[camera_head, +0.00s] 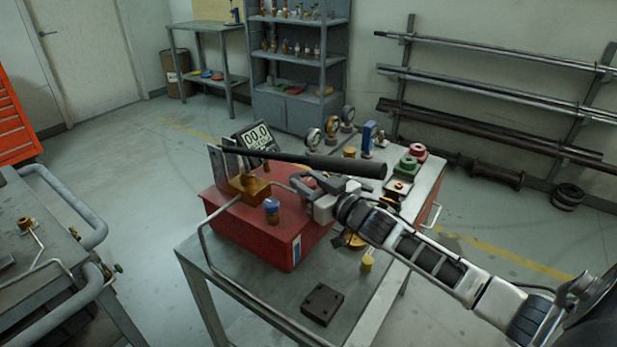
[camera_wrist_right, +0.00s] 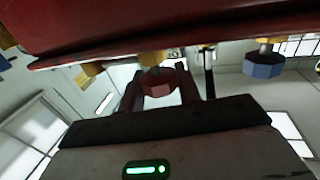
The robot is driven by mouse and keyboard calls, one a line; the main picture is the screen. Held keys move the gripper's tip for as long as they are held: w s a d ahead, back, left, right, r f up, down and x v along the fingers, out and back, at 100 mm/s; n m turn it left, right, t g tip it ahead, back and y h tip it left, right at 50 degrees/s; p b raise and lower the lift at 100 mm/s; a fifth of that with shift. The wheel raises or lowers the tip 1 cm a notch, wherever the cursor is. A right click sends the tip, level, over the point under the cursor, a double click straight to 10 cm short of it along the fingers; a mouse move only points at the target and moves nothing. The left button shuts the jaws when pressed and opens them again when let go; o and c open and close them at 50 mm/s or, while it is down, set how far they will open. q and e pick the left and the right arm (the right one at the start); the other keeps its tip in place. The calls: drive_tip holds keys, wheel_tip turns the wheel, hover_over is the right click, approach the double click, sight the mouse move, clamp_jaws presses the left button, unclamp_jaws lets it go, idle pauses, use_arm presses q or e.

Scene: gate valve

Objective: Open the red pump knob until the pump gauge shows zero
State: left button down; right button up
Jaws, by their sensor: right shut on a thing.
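The red pump knob (camera_wrist_right: 158,82) sits between the two fingers of my right gripper (camera_wrist_right: 163,90) in the right wrist view, under the edge of the red pump body (camera_wrist_right: 130,22). The gripper is shut on the knob. In the head view the right gripper (camera_head: 318,197) reaches the right side of the red pump body (camera_head: 245,233), below the long black lever (camera_head: 335,163), and hides the knob. My left gripper is outside the view.
A blue knob (camera_head: 272,207) is on the pump's front side. The pump stands on a grey metal table (camera_head: 225,271) with a dark block (camera_head: 322,304) at its front. Round gauges (camera_head: 331,127) and red and green valve parts (camera_head: 408,167) crowd the back and right.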

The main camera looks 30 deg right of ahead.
drive_tip(key=shift+n+y, duration=0.3)
drive_tip(key=shift+y, duration=0.2)
drive_tip(key=o, duration=1)
drive_tip(key=shift+c, duration=0.2)
drive_tip(key=shift+s, duration=0.15)
drive_tip(key=shift+s, duration=0.25)
drive_tip(key=v, duration=1.5)
drive_tip(key=shift+r, duration=0.2)
